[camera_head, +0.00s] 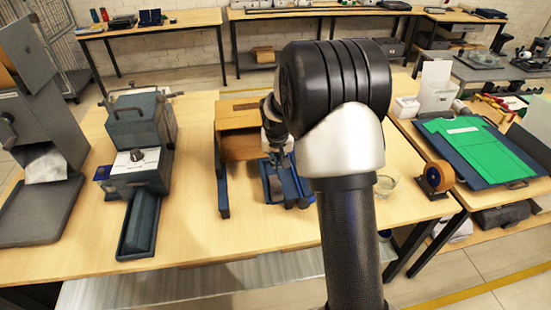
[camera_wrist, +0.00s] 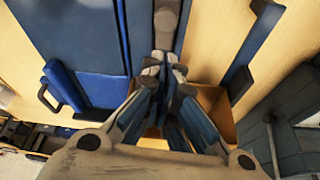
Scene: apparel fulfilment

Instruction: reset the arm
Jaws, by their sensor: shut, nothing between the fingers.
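My gripper (camera_head: 279,152) points down in front of the wooden stand (camera_head: 237,118), above a small blue tray (camera_head: 268,190) on the wooden table. My upper arm hides part of this area in the head view. In the wrist view my gripper (camera_wrist: 164,66) is shut, its fingertips together with nothing held. A grey rounded bar (camera_wrist: 167,22) lies just beyond the fingertips; I cannot tell whether they touch. A blue block with a dark handle (camera_wrist: 95,90) is to the left, and an open tan box space (camera_wrist: 213,103) shows below right.
A grey press-like machine (camera_head: 138,130) stands left of the stand, with a larger grey machine (camera_head: 42,125) farther left. A glass bowl (camera_head: 386,184) and a tape dispenser (camera_head: 436,179) are to the right. A green garment (camera_head: 482,146) lies on a blue board. The table's front middle is clear.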

